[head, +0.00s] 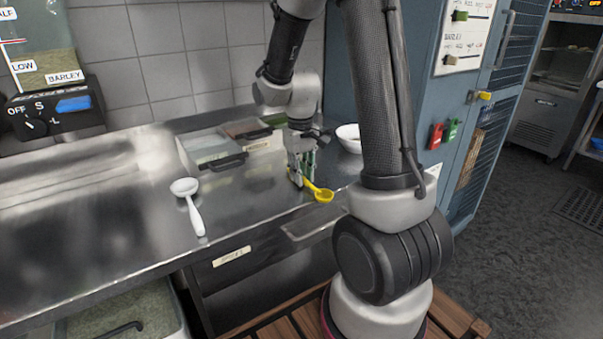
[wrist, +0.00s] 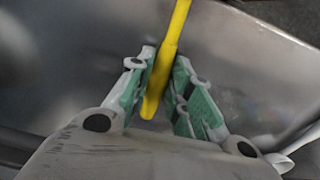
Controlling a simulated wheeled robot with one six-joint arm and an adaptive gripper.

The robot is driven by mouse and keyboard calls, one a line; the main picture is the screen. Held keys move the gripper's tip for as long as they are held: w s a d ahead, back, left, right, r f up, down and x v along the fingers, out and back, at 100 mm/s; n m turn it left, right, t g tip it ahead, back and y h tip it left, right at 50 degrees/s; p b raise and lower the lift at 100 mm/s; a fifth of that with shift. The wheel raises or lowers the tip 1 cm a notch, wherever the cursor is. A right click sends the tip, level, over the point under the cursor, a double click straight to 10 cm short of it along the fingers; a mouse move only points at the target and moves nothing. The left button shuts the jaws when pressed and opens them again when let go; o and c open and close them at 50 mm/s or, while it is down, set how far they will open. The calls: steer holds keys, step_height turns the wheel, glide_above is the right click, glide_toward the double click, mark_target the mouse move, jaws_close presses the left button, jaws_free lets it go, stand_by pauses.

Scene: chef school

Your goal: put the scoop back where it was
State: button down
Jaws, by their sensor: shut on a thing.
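A yellow scoop (head: 322,194) is at the right part of the steel counter, its bowl toward the front edge. My gripper (head: 301,178) is shut on its handle. In the wrist view the yellow handle (wrist: 165,65) runs between the green-padded fingers of my gripper (wrist: 160,92). The scoop's bowl is out of the wrist view. I cannot tell whether the scoop touches the counter. A white scoop (head: 190,203) lies on the counter to the left, apart from my gripper.
Lidded bins (head: 222,150) stand against the wall behind my gripper. A white bowl (head: 347,135) is behind and right. A barley dispenser (head: 50,95) hangs at the left. A blue cabinet (head: 455,130) borders the counter's right. The counter's middle (head: 245,195) is clear.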

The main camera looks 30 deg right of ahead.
steer(key=c, duration=1.3)
jaws_free()
steer(key=shift+f, duration=0.1)
step_height(320, 180, up, 13)
steer(key=s, duration=0.1)
steer(key=s+a+r+t, duration=0.1)
steer(key=s+r+t, duration=0.1)
steer(key=s, duration=0.7)
steer(key=s+a+r+t, duration=0.2)
steer(key=s+r, duration=0.1)
steer(key=s, duration=0.6)
steer(key=shift+r, duration=0.35)
